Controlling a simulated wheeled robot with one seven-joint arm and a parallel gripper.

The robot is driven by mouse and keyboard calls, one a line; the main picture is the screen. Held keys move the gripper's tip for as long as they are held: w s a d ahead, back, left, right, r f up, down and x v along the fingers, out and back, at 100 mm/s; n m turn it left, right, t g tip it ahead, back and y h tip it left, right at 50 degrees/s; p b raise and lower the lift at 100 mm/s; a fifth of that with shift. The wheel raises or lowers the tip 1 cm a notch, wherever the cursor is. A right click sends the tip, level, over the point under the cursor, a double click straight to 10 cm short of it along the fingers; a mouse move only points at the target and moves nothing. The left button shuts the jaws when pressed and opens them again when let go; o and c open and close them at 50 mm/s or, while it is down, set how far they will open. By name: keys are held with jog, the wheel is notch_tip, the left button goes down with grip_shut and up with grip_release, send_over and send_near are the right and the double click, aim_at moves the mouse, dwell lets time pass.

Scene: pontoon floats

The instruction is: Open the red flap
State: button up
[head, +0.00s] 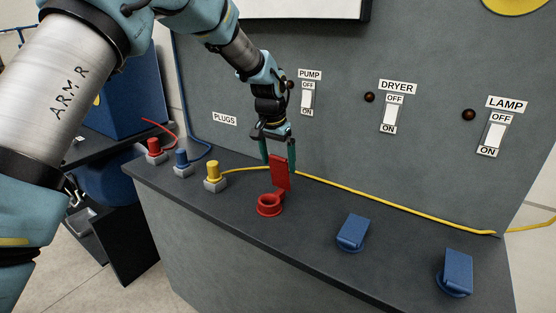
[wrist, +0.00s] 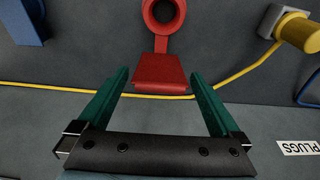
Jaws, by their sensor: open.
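The red flap (head: 280,173) stands raised at the back of the round red socket ring (head: 268,207) on the grey counter. The ring's round opening is uncovered. In the wrist view the red flap (wrist: 160,72) lies between and just ahead of the two green fingertips, with the red ring (wrist: 163,14) beyond it at the top edge. My gripper (head: 279,160) is above the counter, pointing down at the flap. Its fingers are apart, with a gap on each side of the flap in the wrist view (wrist: 161,84). Whether a finger touches the flap in depth, I cannot tell.
Two blue flaps (head: 353,232) (head: 457,272) sit shut to the right. Red (head: 154,147), blue (head: 181,159) and yellow (head: 213,171) plugs stand on the left. A yellow cable (head: 390,205) runs along the counter's back, behind the flap. Switches (head: 308,99) are on the panel.

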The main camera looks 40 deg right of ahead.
jog(key=shift+r, duration=0.1)
notch_tip(320, 180, up, 10)
jog(key=a+b, duration=0.2)
jog(key=b, duration=0.2)
jog(key=shift+s+r, duration=0.2)
jog(key=shift+s, duration=0.05)
jog(key=shift+w, duration=0.1)
jog(key=w+a+f+n, duration=0.2)
jog(key=w+a, duration=0.2)
jog(key=a, duration=0.6)
jog(key=w+a+f+n+t+y, duration=0.1)
jog(key=w+a+f+n, duration=0.15)
jog(key=a, duration=0.85)
jog(key=w+a+f+n, duration=0.1)
jog(key=w+a+n, duration=0.3)
jog(key=a, duration=0.6)
jog(key=s+a+f+n, duration=0.1)
jog(key=s+a+f, duration=0.1)
jog(key=a, duration=0.5)
jog(key=s+a+f+n, duration=0.2)
jog(key=s+a, duration=0.2)
jog(key=a, duration=0.3)
jog(key=s+a+f+n+y+b, duration=0.1)
jog(key=s+a+f+n, duration=0.1)
jog(key=a, duration=0.6)
jog(key=shift+s, duration=0.65)
